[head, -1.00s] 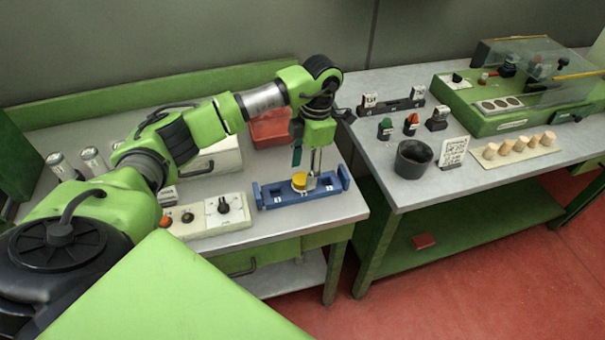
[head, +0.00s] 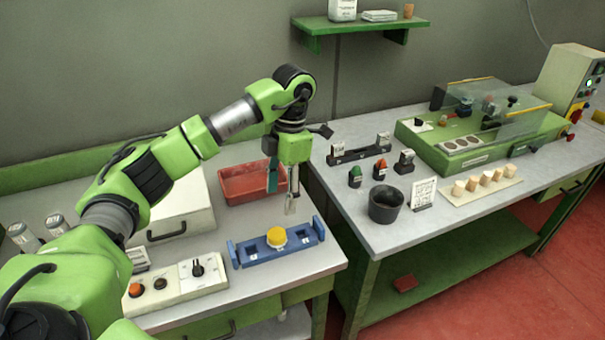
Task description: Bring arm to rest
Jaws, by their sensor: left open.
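My left arm reaches in from the left over the left table. Its gripper (head: 291,206) points down and is open and empty. It hangs above and behind the blue fixture (head: 257,254), apart from it. A yellow round piece (head: 277,236) sits in the middle of the blue fixture. Several cork stoppers (head: 485,179) stand in a row on a pale board on the right table. My right gripper is not in view.
A red tray (head: 246,186) lies behind the gripper. A control box with knobs (head: 172,284) stands left of the fixture. A black cup (head: 386,205) stands near the right table's front edge. A green machine (head: 450,150) with a clear cover stands behind the corks.

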